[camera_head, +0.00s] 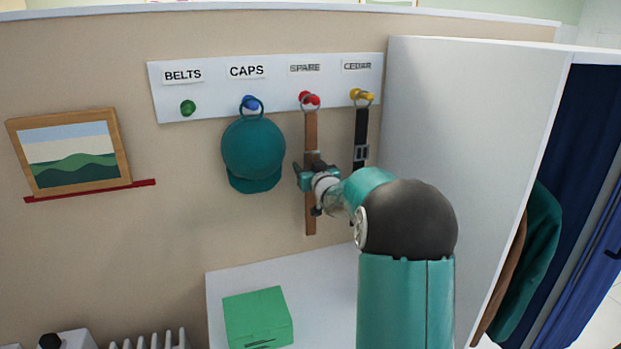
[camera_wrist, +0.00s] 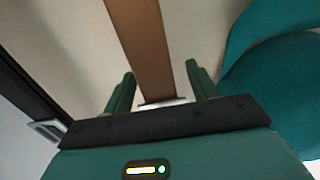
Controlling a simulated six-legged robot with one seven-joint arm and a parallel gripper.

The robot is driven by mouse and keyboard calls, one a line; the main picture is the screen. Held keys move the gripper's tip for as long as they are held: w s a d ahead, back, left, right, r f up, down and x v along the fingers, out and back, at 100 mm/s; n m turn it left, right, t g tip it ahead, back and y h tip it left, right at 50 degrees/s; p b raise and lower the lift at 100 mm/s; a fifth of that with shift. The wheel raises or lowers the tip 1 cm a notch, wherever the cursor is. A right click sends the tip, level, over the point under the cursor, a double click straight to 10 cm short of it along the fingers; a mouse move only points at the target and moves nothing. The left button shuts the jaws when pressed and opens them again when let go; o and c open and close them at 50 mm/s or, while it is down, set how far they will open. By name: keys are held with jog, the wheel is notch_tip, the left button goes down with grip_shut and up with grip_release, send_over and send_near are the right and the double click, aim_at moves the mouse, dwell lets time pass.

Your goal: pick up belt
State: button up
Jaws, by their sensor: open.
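A brown belt (camera_head: 311,133) hangs from the red peg (camera_head: 309,99) under the SPARE label. A black belt (camera_head: 361,128) with a metal buckle hangs from the yellow peg (camera_head: 363,95) under the CEDAR label. My gripper (camera_head: 309,177) is at the brown belt's middle, covering part of it. In the wrist view the brown belt (camera_wrist: 138,40) runs between the two open fingers of my gripper (camera_wrist: 161,78), with a metal piece low between them. The black belt (camera_wrist: 25,95) is left of the fingers there. I cannot tell whether the fingers touch the brown belt.
A teal cap (camera_head: 253,150) hangs from the blue peg, close to the gripper's side. The green peg (camera_head: 188,107) under BELTS is bare. A green box (camera_head: 258,318) stands on the white surface below. A white wardrobe panel (camera_head: 455,140) stands at the right.

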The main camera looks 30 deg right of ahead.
jog(key=shift+w+d, duration=0.15)
jog(key=shift+w, duration=0.3)
jog(key=shift+c, duration=0.2)
jog(key=c, duration=1.1)
jog(key=shift+r, duration=0.2)
